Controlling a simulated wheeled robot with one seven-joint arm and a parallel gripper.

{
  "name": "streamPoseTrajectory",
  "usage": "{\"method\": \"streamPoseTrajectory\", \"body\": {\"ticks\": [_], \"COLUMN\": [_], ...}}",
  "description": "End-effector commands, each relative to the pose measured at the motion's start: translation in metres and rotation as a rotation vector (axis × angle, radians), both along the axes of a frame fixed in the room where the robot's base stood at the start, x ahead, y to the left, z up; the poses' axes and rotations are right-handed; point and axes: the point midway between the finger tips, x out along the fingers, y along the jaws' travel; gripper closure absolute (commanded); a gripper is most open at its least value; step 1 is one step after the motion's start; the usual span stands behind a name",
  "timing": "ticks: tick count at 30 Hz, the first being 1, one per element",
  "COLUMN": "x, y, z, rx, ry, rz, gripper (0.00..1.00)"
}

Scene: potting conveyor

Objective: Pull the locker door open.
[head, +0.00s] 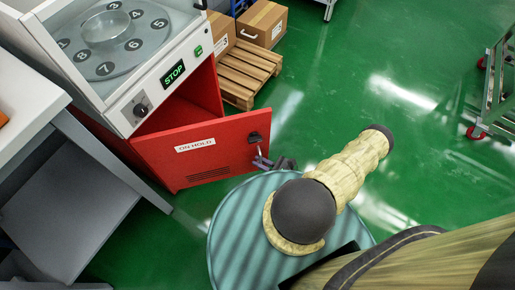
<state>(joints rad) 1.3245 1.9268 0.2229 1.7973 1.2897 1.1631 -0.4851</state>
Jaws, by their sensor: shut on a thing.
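The red locker door (199,157) with an "ON HOLD" label stands swung partly open under the potting machine, and the dark inside of the red locker (196,97) shows behind it. A small metal handle (258,152) sits below a dark latch plate at the door's upper right corner. My gripper (266,162) is shut on the handle, at the door's free edge. My arm partly covers the gripper, and its fingertips are small in view.
The machine (144,90) above the locker has a numbered turntable and a lit STOP sign. A grey table (66,185) stands at left. Cardboard boxes (262,24) and a wooden pallet (243,70) stand behind. A cart (484,105) stands at right. Green floor is clear between.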

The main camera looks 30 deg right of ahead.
Motion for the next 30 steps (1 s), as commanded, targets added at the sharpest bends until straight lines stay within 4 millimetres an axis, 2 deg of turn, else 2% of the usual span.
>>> {"method": "streamPoseTrajectory", "body": {"ticks": [4, 14, 15, 17, 30], "x": [-0.007, -0.0076, -0.0076, -0.0075, -0.0097], "y": [0.0045, 0.0049, 0.0048, 0.0046, -0.0017], "z": [0.0004, -0.0004, -0.0005, -0.0005, -0.0007], "rx": [0.004, 0.004, 0.003, 0.003, -0.001], "ry": [0.0, 0.0, 0.001, 0.001, -0.001], "rz": [0.004, 0.004, 0.004, 0.003, 0.003], "gripper": [1.0, 1.0, 0.82, 0.71, 0.71]}}
